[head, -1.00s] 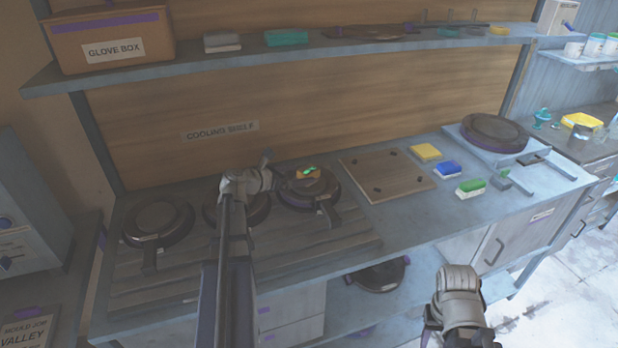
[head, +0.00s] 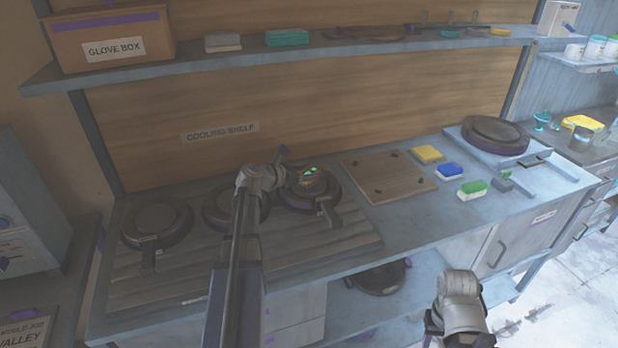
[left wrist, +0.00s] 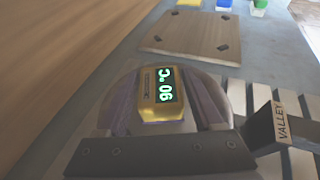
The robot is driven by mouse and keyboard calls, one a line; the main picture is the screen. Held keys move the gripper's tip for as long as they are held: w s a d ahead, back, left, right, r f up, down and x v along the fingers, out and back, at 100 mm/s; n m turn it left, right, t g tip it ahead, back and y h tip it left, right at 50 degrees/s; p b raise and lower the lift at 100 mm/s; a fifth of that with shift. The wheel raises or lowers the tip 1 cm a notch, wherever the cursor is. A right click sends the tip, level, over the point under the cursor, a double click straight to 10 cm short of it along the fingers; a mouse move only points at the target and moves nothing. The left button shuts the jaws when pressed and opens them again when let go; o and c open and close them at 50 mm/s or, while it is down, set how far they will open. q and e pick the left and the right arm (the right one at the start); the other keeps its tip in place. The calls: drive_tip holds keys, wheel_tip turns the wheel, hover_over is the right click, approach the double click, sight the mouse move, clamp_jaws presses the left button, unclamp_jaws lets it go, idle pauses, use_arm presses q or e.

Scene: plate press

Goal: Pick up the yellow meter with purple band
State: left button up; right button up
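The yellow meter (left wrist: 162,95) shows a green "90 °C" reading in the left wrist view. In the head view its green digits (head: 311,170) show over the rightmost of the round dark moulds (head: 297,201) on the bench. My left gripper (head: 298,172) is over that mould; in the left wrist view its two purple-padded fingers (left wrist: 165,88) stand on either side of the meter. They look open, with a narrow gap at the right side.
A wooden board (head: 388,182) lies right of the mould, with yellow (head: 427,154), blue (head: 449,170) and green-and-white (head: 471,190) blocks beyond. Two more round moulds stand to the left. A shelf (head: 300,55) runs above. A handle tagged "VALLEY" (left wrist: 282,124) sticks out beside the meter.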

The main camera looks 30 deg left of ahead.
sight(309, 170)
use_arm(q)
clamp_jaws()
idle(0.3)
drive_tip(key=shift+r, duration=0.1)
wheel_tip(309, 170, up, 10)
drive_tip(key=p, duration=1)
